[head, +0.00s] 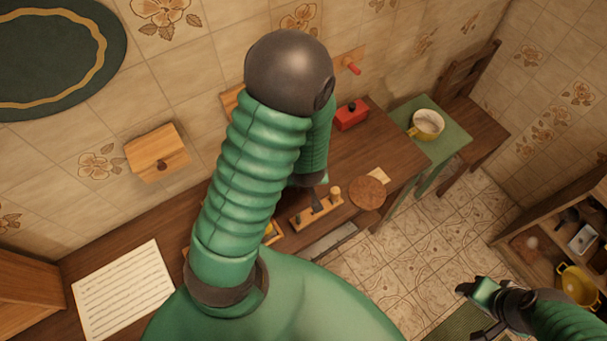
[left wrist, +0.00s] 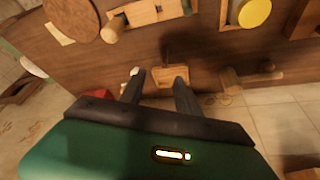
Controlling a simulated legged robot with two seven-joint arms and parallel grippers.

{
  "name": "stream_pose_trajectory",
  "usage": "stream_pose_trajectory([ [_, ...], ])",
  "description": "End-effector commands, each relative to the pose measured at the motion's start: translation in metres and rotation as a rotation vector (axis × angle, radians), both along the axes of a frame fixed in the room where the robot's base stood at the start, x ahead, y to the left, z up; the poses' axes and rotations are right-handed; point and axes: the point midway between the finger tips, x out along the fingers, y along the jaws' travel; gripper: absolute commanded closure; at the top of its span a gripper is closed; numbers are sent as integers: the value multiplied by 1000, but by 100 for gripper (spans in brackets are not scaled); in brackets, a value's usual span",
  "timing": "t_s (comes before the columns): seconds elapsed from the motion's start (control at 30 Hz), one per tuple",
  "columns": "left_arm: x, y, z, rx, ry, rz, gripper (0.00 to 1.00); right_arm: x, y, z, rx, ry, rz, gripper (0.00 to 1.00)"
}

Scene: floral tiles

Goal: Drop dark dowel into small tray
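My left gripper (left wrist: 157,76) is open in the left wrist view, its two dark fingers apart with nothing clearly held between them. Beyond the fingertips is a small wooden block or tray (left wrist: 171,77) with a thin dark upright piece (left wrist: 165,56) at it, possibly the dark dowel; I cannot tell whether it stands inside. In the head view my left arm hides most of that part of the table. A wooden rack (head: 305,214) with short pegs lies near the front edge; it also shows in the left wrist view (left wrist: 155,13). My right gripper (head: 476,299) is away from the table, over the floor.
A round board (head: 367,193), a paper note (head: 378,175) and a red box (head: 351,116) are on the table (head: 385,145). A written sheet (head: 123,288) lies at left. Tiled wall runs behind.

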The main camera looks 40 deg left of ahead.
Motion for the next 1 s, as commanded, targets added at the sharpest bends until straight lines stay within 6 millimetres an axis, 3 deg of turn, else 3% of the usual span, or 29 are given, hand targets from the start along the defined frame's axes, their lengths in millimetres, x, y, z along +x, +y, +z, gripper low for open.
stream_pose_trajectory([
  [0.1,4,8,-30,-1,3,6,61,-1,0,-15,0,2,0,44],
  [0.4,25,28,-95,-3,4,2,61,-1,0,-16,0,2,0,44],
  [0.67,31,39,-119,-3,1,1,61,-1,0,-8,0,1,0,44],
  [0.87,40,51,-149,-3,1,-2,61,-1,0,0,0,1,0,44],
  [1.0,42,53,-155,-2,1,-3,61,-1,0,0,0,1,0,44],
])
